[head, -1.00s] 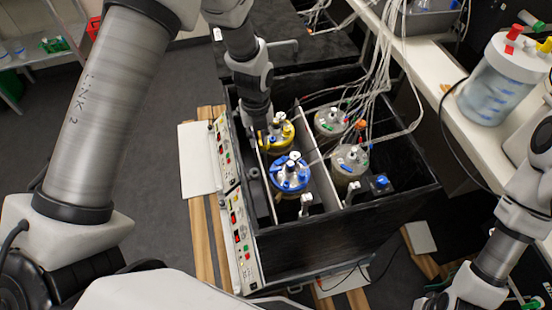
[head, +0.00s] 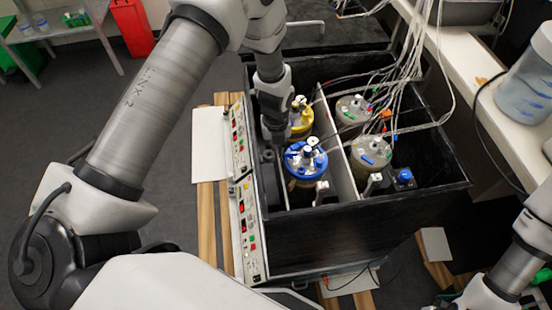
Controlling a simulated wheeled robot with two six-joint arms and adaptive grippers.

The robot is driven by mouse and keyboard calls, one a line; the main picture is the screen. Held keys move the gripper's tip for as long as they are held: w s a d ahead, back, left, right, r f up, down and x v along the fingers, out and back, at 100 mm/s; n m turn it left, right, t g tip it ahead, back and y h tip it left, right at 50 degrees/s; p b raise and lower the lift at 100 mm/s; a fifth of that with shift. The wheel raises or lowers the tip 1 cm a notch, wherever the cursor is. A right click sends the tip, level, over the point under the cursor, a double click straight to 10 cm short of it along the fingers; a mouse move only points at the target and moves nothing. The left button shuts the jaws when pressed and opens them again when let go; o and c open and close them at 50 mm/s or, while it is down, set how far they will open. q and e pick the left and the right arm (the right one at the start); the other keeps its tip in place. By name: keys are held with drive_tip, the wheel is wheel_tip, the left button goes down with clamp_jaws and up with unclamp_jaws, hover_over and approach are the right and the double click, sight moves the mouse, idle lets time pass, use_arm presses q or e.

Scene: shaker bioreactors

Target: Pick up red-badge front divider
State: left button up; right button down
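The black shaker box (head: 365,222) holds several lidded vessels, split by pale upright dividers. A long divider (head: 337,135) runs between the left and right vessel columns. Another thin divider edge (head: 283,185) shows left of the blue-lidded vessel (head: 304,160). I cannot make out a red badge on either. My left gripper (head: 274,133) points down inside the box's left side, beside the yellow-lidded vessel (head: 302,122). Its dark fingers are too small and hidden to show whether they are open or hold anything. My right arm is at the lower right; its gripper is mostly cut off by the frame edge.
A control panel strip (head: 247,215) with red and green buttons lines the box's left side. Tubes and cables (head: 415,75) hang over the right vessels. A white bench (head: 500,118) with a large clear jar (head: 528,85) stands at right. Floor at left is open.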

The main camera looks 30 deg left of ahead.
use_arm(q)
drive_tip(key=shift+f, duration=0.35)
drive_tip(key=shift+r, duration=0.1)
clamp_jaws()
drive_tip(key=shift+r, duration=0.1)
drive_tip(key=shift+r, duration=0.2)
wheel_tip(320, 180, up, 29)
drive_tip(key=p, duration=0.1)
drive_tip(key=shift+p, duration=0.3)
